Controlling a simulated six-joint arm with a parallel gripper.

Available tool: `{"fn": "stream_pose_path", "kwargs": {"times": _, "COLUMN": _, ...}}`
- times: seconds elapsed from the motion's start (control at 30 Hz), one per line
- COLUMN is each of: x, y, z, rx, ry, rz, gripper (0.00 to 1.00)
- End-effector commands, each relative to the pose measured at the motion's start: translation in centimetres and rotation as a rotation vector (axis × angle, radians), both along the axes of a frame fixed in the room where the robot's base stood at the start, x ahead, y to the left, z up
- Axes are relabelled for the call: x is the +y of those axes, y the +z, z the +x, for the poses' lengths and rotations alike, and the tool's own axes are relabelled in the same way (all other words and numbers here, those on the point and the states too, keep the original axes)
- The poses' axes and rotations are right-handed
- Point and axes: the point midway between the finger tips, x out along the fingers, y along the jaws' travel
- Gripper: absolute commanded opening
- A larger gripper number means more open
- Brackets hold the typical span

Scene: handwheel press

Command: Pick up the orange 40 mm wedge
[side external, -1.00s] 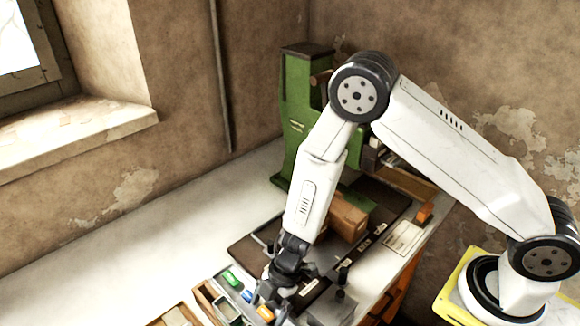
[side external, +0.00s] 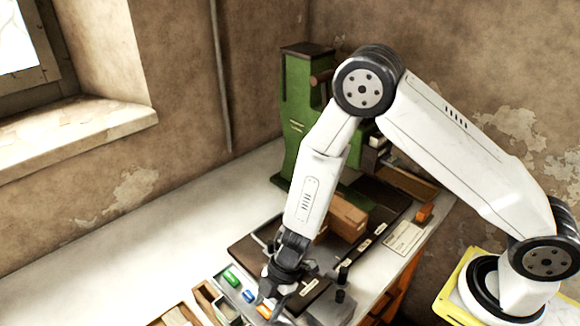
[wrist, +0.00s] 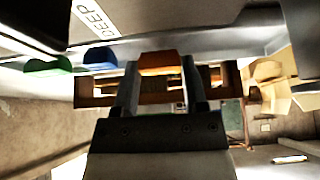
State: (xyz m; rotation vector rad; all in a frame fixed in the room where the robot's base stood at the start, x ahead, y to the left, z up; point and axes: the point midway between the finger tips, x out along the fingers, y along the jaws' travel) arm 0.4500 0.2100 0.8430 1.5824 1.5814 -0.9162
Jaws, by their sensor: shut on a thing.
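The orange wedge (side external: 264,311) is at the front of the small-parts tray in the side external view, under my gripper (side external: 268,300). In the wrist view the orange wedge (wrist: 160,63) sits between the two fingers of my gripper (wrist: 160,75), which are shut on it. Part of the wedge is hidden by the fingers in the side view. I cannot tell whether it is clear of the tray.
A green piece (side external: 230,279) and a blue piece (side external: 248,296) lie to the left of the gripper. A grey metal block (side external: 331,307) stands close on the right. Wooden boxes (side external: 207,296) are at the left, and the green press (side external: 300,120) stands behind.

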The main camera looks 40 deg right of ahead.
Motion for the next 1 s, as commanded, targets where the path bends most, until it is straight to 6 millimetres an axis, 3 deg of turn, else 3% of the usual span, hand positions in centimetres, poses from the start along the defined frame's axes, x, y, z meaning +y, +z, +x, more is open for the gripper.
{"fn": "stream_pose_path", "kwargs": {"times": 0.6, "x": 0.0, "y": 7.0, "z": 0.0, "rx": -0.003, "ry": 0.002, "rz": 0.001, "gripper": 0.01}}
{"fn": "stream_pose_path", "kwargs": {"times": 1.0, "x": 0.0, "y": 9.0, "z": 0.0, "rx": 0.000, "ry": 0.001, "rz": 0.000, "gripper": 0.01}}
